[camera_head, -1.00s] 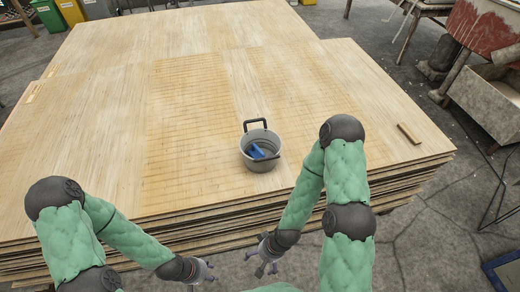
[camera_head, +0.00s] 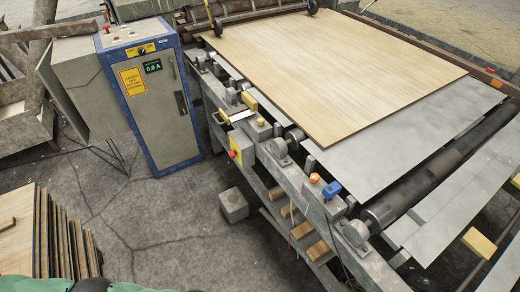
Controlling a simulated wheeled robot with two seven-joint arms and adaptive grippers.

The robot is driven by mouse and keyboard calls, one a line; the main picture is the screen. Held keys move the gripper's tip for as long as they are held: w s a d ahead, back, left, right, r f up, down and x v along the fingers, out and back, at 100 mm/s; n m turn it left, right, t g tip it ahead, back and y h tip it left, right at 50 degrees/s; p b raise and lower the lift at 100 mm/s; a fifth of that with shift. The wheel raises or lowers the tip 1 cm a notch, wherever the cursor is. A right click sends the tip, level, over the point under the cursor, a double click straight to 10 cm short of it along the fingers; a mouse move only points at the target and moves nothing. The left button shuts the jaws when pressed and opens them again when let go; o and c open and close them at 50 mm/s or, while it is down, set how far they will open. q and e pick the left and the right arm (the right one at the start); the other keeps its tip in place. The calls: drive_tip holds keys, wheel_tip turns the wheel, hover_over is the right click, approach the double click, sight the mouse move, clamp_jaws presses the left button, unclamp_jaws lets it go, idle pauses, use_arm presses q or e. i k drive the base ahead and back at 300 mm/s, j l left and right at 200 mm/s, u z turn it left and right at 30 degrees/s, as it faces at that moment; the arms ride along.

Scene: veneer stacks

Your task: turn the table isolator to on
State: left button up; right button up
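A small grey box with a yellow face and a red knob (camera_head: 234,153) is fixed to the near side of the roller table's frame (camera_head: 275,160). It looks like the table isolator; its on or off position is too small to read. A blue-edged grey control cabinet (camera_head: 150,95) stands left of the table, with a dark rotary knob on a yellow label (camera_head: 142,50) and a lit green readout (camera_head: 152,66). Neither gripper is in view. Only a bit of my green and black arm shows at the bottom left, well apart from the box.
A veneer sheet (camera_head: 340,75) lies on the roller table. An orange-red button (camera_head: 314,178) and a blue part (camera_head: 332,190) sit on the frame. A grey block (camera_head: 233,205) is on the floor. The veneer stack (camera_head: 20,235) is at lower left.

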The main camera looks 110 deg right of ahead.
sight(232, 154)
drive_tip(key=z, duration=3.65)
